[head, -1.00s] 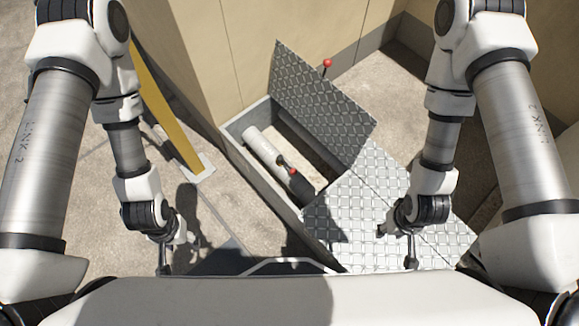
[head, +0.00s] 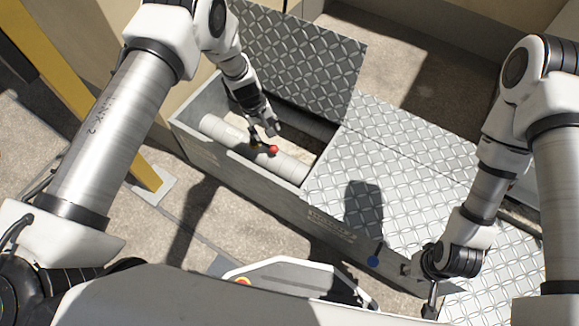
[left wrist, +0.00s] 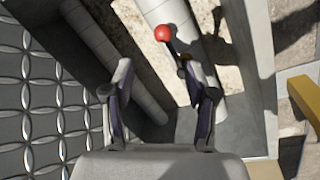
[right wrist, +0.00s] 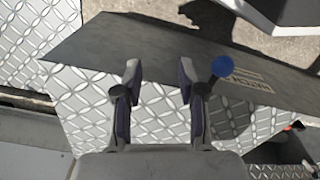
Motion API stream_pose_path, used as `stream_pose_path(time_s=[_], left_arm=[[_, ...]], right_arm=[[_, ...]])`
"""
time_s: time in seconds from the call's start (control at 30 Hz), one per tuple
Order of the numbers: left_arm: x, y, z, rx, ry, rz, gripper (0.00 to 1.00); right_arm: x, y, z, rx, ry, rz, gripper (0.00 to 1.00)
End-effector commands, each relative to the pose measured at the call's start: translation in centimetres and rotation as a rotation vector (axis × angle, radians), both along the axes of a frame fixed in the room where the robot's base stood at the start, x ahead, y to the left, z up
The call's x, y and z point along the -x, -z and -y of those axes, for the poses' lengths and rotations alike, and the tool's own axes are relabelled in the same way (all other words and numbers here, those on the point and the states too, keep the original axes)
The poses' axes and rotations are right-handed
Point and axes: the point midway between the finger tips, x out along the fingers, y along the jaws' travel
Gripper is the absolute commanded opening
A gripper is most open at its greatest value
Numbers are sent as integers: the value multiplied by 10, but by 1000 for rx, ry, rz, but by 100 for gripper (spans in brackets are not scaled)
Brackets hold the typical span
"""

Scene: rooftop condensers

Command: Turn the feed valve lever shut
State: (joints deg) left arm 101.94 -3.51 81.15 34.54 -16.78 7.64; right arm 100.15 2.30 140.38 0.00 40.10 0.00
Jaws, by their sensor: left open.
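The feed valve lever has a red ball end (head: 273,149) and sits on a pale pipe (head: 216,129) inside an open pit. It points roughly along the pipe. My left gripper (head: 262,129) reaches down into the pit close to the lever. In the left wrist view, the red ball (left wrist: 163,33) lies ahead of the open fingers (left wrist: 160,75), and the lever's dark base is near the right finger. I see no clear contact. My right gripper (right wrist: 160,75) is open and empty over the pit's front edge, far from the lever.
A raised tread-plate lid (head: 305,62) stands behind the pit. A flat tread-plate cover (head: 400,165) lies to its right. A blue knob (head: 373,262) is on the front wall, near my right gripper. A yellow post (head: 85,95) stands at left.

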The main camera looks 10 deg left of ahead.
Motion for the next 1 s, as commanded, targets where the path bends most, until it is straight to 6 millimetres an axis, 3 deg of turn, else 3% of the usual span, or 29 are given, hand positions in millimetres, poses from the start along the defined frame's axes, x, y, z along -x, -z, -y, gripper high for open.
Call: stream_pose_path(time_s=[0.03, 0.1, 0.33, 0.63, 0.97, 1.0], left_arm=[[-3, 35, 2, 0, 5, 7, 57], [-3, 45, 3, -3, 10, 8, 57], [-4, 59, 6, -3, 12, 8, 57], [-10, 114, 14, -5, 10, 8, 57], [-11, 120, 15, -5, 11, 8, 57], [-11, 120, 15, -5, 11, 8, 46]], right_arm=[[0, 36, 0, 0, 0, 1, 40], [-1, 48, 0, 0, -1, 2, 40], [-1, 54, 0, 0, 0, 3, 40], [-1, 80, 0, 0, 0, 2, 40], [-1, 81, 0, 0, 0, 2, 40], [-1, 81, 0, 0, 0, 2, 40]])
